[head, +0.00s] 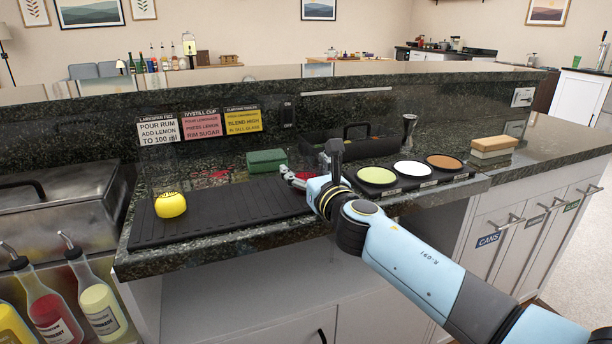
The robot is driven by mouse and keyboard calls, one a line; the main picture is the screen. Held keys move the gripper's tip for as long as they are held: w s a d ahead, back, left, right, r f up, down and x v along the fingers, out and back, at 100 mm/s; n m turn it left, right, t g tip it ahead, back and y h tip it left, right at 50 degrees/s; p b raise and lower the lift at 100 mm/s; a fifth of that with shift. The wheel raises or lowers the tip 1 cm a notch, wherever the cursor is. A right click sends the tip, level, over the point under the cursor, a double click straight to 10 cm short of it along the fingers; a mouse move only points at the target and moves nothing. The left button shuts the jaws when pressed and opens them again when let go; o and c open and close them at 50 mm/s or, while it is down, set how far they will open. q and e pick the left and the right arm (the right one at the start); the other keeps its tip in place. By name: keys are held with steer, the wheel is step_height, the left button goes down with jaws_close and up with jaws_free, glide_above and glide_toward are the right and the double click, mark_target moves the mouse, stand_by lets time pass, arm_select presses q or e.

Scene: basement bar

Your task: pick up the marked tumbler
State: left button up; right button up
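I cannot make out a marked tumbler in the head view; it may be hidden or too faint to tell. My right gripper (288,174) is over the right end of a black ribbed mat (215,215) on the dark stone counter. It points left and is small and partly turned away, so I cannot tell whether its fingers are open or what is between them. My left gripper is not in view.
A yellow rounded object (171,205) sits on the mat's left, and a green box (267,161) behind it. A black tray (448,180) with three coloured discs, a metal jigger (409,130) and stacked tan blocks (493,147) stand right. Bottles (98,301) are lower left.

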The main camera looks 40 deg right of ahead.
steer(key=c, duration=0.6)
steer(key=shift+r, duration=0.15)
